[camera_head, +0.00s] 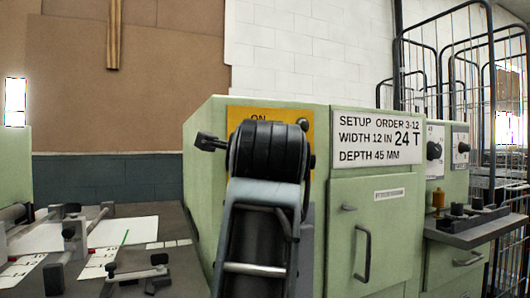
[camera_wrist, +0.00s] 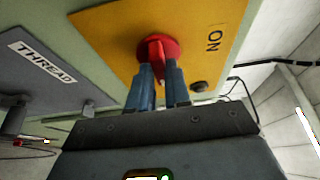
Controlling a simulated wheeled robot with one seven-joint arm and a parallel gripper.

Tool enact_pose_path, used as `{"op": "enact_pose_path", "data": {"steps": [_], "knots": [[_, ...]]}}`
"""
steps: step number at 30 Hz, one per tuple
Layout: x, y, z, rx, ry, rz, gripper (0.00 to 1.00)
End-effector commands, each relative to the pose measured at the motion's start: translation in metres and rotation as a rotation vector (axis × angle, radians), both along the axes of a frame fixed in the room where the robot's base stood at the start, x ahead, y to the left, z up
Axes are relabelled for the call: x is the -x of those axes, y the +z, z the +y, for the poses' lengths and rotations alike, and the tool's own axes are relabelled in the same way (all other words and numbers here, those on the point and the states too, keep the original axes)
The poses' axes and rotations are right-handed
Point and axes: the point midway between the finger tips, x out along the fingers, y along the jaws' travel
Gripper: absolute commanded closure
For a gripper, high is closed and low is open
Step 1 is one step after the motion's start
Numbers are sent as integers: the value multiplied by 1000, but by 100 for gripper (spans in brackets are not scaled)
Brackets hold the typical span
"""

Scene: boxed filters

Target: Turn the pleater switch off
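The pleater switch (camera_wrist: 158,50) is a red rotary knob with a raised handle on a yellow plate (camera_wrist: 112,30), seen in the wrist view. The word ON is printed on the plate to its right there. My gripper (camera_wrist: 160,72) is at the knob, with one blue fingertip on each side of the red handle. The fingers stand a little apart, and I cannot tell whether they press on the handle. In the head view, the yellow plate (camera_head: 240,113) shows on the green cabinet with ON at its top. My arm hides the knob and the fingers there.
A grey panel marked THREAD (camera_wrist: 45,62) is beside the plate. A white setup sign (camera_head: 378,138) is right of my arm, above a cabinet door with a handle (camera_head: 362,254). A bench with clamps (camera_head: 130,275) is at left. A wire cage (camera_head: 490,70) stands at right.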

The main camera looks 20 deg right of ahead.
Motion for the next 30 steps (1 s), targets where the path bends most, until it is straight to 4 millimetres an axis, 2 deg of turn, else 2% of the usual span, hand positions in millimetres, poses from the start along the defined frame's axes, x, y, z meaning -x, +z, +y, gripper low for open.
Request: {"op": "enact_pose_path", "data": {"steps": [1,7,16,30], "knots": [[0,-1,-1,1,-2,1,78],[0,0,0,1,0,0,60],[4,0,3,3,2,-1,60],[65,0,28,1,2,-1,60]]}}
